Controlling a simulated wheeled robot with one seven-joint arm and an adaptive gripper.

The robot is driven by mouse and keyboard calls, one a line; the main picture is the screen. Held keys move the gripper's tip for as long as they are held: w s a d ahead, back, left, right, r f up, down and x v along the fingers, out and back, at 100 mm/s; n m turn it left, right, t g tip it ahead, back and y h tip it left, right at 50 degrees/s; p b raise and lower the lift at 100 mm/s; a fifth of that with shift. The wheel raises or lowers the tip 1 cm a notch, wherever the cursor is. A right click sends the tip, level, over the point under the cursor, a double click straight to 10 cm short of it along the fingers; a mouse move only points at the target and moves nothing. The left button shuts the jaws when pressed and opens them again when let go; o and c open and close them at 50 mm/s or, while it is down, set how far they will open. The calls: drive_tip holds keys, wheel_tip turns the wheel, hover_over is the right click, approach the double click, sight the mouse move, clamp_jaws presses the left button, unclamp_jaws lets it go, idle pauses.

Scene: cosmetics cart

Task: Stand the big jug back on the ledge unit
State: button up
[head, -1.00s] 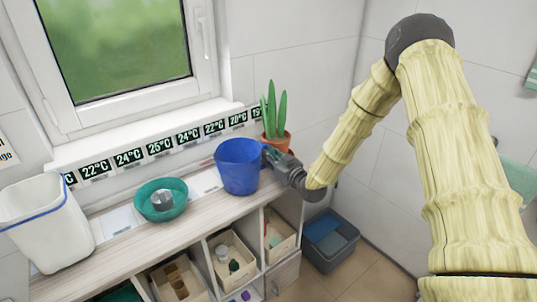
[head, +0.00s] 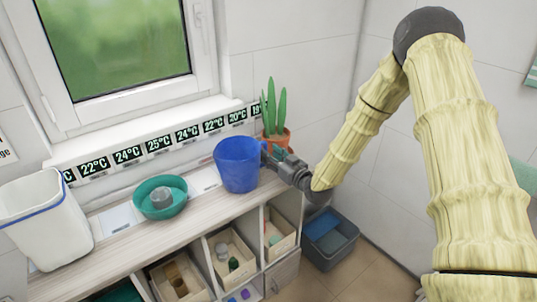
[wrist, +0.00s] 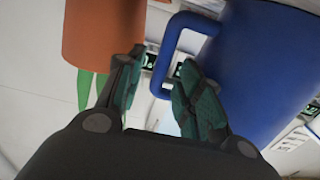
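The big jug is a blue jug (head: 237,165) standing upright on the ledge unit (head: 150,238), near its right end. In the wrist view the jug (wrist: 262,70) fills the upper right, its handle pointing left toward my gripper. My gripper (head: 274,158) is just right of the jug on the handle side. In the wrist view my gripper (wrist: 162,70) is open, with green pads apart. The handle's outer bar shows between the fingertips, and no pad is seen pressed on it.
A potted plant (head: 276,140) stands close behind my gripper. A teal bowl (head: 160,207) with a grey item and a white bin (head: 45,225) stand left on the ledge. Cubbies below hold small boxes. A dark crate (head: 330,245) sits on the floor at right.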

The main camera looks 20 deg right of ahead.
drive_tip(key=b+v, duration=0.2)
drive_tip(key=v, duration=0.8)
drive_tip(key=s+a+f+m+g+h, duration=0.1)
drive_tip(key=s+a+f+g+h, duration=0.2)
drive_tip(key=s+f, duration=0.8)
drive_tip(key=s+a+f+m+g+h, duration=0.1)
drive_tip(key=s+a+f+m+g, duration=0.15)
drive_tip(key=s+f+g, duration=0.85)
drive_tip(key=s+f, duration=0.3)
drive_tip(key=s, duration=0.3)
drive_tip(key=s+a+f+g+h, duration=0.1)
drive_tip(key=s+f, duration=0.4)
drive_tip(key=s, duration=0.3)
drive_tip(key=s+f+g+h, duration=0.1)
drive_tip(key=s+f+g, duration=0.1)
drive_tip(key=s+f, duration=0.3)
drive_tip(key=s+m, duration=0.1)
drive_tip(key=s, duration=0.2)
drive_tip(key=shift+a, duration=0.3)
drive_tip(key=shift+s+f, duration=0.1)
